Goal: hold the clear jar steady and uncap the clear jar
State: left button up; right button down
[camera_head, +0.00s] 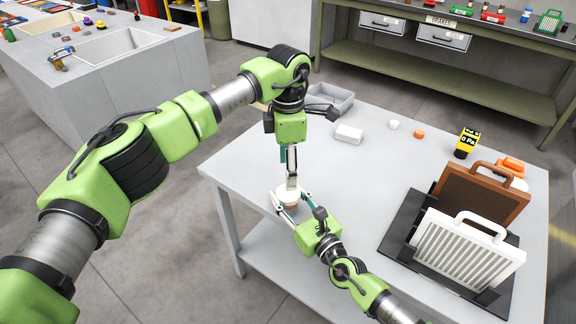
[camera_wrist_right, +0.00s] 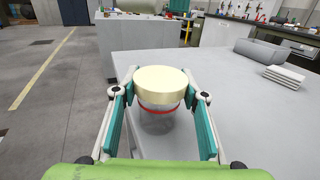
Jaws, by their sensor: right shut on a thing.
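The clear jar (camera_wrist_right: 158,122) stands upright on the grey table near its left edge, with a cream cap (camera_wrist_right: 161,84) and a red band below the cap. In the head view the jar (camera_head: 290,207) is small and partly hidden by the grippers. My right gripper (camera_head: 291,203) is shut on the jar, its fingers on either side of the body; they also show in the right wrist view (camera_wrist_right: 161,118). My left gripper (camera_head: 291,182) points down just above the cap. Its fingers are seen nearly edge-on, so their opening is unclear, and no contact with the cap can be made out.
A grey tray (camera_head: 331,103) and a white stack (camera_head: 349,134) lie on the table (camera_head: 362,180) behind the jar. A white and an orange cap-like piece sit beyond. A yellow meter (camera_head: 466,141) and a black rack (camera_head: 402,243) with panels occupy the right side. The table middle is clear.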

aim_at(288, 193)
pick_arm(q)
notch_tip(288, 193, down, 8)
jog(key=shift+r, duration=0.1)
dwell(0.4)
jog(key=c, duration=1.2)
jog(key=n, duration=0.4)
jog(key=o, duration=1.2)
